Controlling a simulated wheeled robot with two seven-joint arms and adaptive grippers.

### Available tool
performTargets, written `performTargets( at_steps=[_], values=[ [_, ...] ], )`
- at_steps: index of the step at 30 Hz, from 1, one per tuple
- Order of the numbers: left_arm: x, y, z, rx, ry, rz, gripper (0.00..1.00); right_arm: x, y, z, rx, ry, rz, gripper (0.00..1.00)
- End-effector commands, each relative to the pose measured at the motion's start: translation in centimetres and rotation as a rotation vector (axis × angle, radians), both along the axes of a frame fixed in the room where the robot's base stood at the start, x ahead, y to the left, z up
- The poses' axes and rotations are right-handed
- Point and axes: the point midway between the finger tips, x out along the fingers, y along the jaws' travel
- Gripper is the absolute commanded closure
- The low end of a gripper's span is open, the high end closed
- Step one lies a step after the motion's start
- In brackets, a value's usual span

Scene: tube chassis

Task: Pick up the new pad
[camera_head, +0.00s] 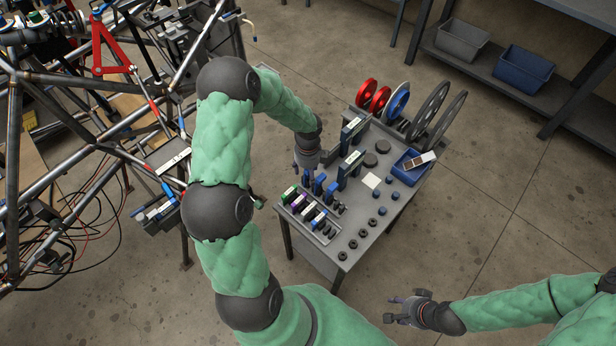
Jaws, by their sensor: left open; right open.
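A grey cart table (350,235) holds many small parts, and I cannot tell for certain which one is the new pad. A white and brown piece (419,160) lies on a blue bin (408,174) at the right edge. My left gripper (307,170) is open over the far left part of the table, close to upright blue and dark pieces (319,184); its fingertips are small and partly unclear. My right gripper (393,311) is open and empty, low and right of the cart, away from the parts.
Red, blue and grey discs (398,101) stand at the cart's far end. A rack of coloured pieces (308,208) sits at its near left. Black round parts (363,233) lie at the front. A tube chassis (75,120) fills the left. Floor is clear at right.

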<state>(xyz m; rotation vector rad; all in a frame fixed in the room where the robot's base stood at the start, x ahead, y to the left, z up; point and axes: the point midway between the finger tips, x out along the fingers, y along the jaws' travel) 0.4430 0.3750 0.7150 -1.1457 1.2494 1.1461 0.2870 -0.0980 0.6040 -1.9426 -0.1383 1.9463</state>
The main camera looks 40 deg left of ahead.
Motion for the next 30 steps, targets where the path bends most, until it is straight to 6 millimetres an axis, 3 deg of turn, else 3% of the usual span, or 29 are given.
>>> performTargets(
  at_steps=[4, 10, 11, 22, 30],
  values=[
    [0.0, 0.0, 0.2, 0.0, -0.001, 0.0, 0.41, 0.0, 0.0, 0.1, 0.0, 0.0, 0.0, 0.56],
    [0.0, 0.0, 0.2, 0.0, 0.0, 0.0, 0.98, 0.0, 0.0, 0.1, 0.0, 0.0, 0.0, 0.56],
    [0.0, 0.0, 0.2, 0.0, 0.0, 0.0, 1.0, 0.0, 0.0, 0.1, 0.0, 0.0, 0.0, 0.56],
    [0.0, 0.0, 0.6, 0.0, 0.001, 0.0, 1.0, 0.0, 0.0, 0.3, 0.0, 0.0, 0.0, 0.56],
    [0.1, 0.0, 5.1, 0.0, -0.001, 0.0, 1.0, 0.0, 0.0, 2.5, 0.0, 0.0, 0.0, 0.56]
  ],
)
